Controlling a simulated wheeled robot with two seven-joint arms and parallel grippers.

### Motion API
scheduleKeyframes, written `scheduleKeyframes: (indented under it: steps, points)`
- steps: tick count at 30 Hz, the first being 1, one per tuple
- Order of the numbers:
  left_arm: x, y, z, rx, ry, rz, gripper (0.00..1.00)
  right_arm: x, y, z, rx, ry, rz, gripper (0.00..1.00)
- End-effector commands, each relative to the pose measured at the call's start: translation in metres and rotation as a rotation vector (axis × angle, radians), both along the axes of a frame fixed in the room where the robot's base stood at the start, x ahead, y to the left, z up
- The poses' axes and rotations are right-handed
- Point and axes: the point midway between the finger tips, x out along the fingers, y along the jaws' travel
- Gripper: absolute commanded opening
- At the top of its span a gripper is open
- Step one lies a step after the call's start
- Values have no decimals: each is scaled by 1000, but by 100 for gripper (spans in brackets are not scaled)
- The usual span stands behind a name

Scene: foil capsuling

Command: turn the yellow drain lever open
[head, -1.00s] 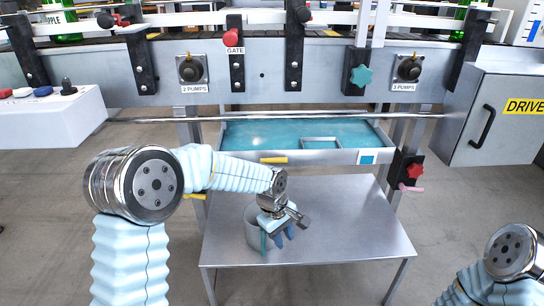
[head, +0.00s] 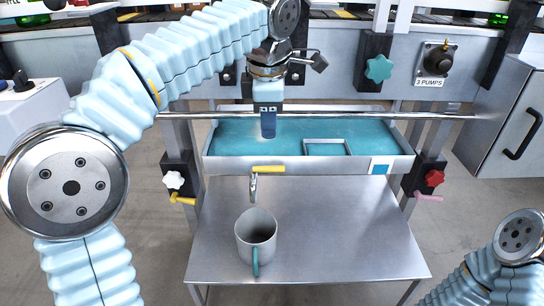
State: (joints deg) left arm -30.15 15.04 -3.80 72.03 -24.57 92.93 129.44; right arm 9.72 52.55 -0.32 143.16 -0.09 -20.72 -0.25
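The yellow drain lever (head: 268,169) lies sideways on the front wall of the shallow tray of blue liquid (head: 220,160). A small metal spout (head: 253,187) hangs just below it. My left gripper (head: 268,133) points down, with its dark blue fingers over the tray, above and behind the lever in the picture. It does not appear to touch the lever. The fingers overlap in this view, so their opening is unclear, and I see nothing held. A grey mug (head: 256,238) with a teal handle stands on the steel table below the spout. My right gripper is out of view.
A metal rail (head: 430,115) crosses in front of the machine. Another yellow lever (head: 183,200) sits under a white knob at the left post, and a pink lever (head: 429,198) under a red knob at the right. The steel table (head: 340,230) is clear right of the mug.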

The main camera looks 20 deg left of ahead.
Motion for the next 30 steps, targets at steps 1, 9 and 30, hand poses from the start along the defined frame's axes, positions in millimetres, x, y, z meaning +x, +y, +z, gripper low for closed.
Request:
scheduleKeyframes:
  steps: [1,9,30]
  points:
    - [1,1,-12,1,3,0,28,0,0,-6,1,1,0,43]
    - [13,4,-74,1,3,-1,28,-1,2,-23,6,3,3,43]
    - [24,7,-125,0,1,-2,27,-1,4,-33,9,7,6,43]
